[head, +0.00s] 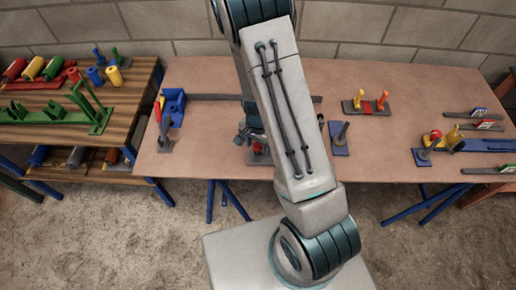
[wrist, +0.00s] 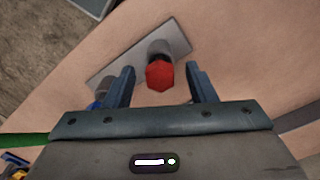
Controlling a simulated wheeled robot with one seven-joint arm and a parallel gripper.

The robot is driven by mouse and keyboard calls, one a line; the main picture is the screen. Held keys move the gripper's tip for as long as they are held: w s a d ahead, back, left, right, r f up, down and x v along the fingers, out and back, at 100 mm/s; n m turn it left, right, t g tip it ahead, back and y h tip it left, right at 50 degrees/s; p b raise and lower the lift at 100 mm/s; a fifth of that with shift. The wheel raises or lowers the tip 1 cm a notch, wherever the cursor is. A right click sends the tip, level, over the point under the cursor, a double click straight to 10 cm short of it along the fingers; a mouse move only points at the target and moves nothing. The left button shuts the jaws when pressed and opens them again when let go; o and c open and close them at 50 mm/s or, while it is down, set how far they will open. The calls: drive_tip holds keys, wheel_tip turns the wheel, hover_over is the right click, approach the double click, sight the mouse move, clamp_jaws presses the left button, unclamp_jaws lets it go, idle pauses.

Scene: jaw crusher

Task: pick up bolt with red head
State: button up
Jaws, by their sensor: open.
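The bolt with the red head (wrist: 160,75) stands on a grey plate (wrist: 115,68) in the wrist view, its red hexagonal head facing the camera. My gripper (wrist: 160,86) is open, with one finger to the left and one to the right of the red head. I see a gap on each side, and the gripper holds nothing. In the head view a bit of red (head: 258,149) shows below my gripper (head: 250,138), on the table's middle part. My arm hides much of that spot.
A blue bracket (head: 173,104) stands to the left on the brown table (head: 300,82). A wooden bench (head: 60,133) with coloured parts is at far left.

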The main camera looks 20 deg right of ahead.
drive_tip(key=shift+f, duration=0.6)
clamp_jaws()
drive_tip(key=shift+r, duration=0.1)
